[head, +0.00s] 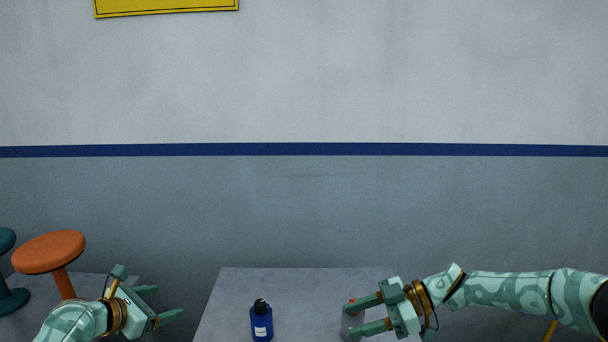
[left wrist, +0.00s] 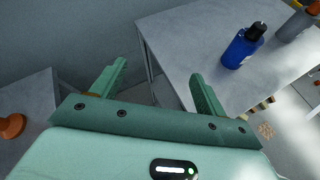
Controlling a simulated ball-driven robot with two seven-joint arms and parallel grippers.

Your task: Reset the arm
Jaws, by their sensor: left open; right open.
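My left gripper (head: 167,301) is open and empty, left of the grey table (head: 222,305). Its two fingers also show spread apart in the left wrist view (left wrist: 158,72), with nothing between them. My right gripper (head: 354,317) is open over the table's right part. A grey bottle (head: 351,325) with a reddish top stands at its fingertips, partly hidden by the fingers; I cannot tell whether they touch it. The grey bottle also shows at the top right of the left wrist view (left wrist: 292,27).
A blue bottle (head: 262,322) with a black cap stands upright on the table between my grippers. A wall is behind.

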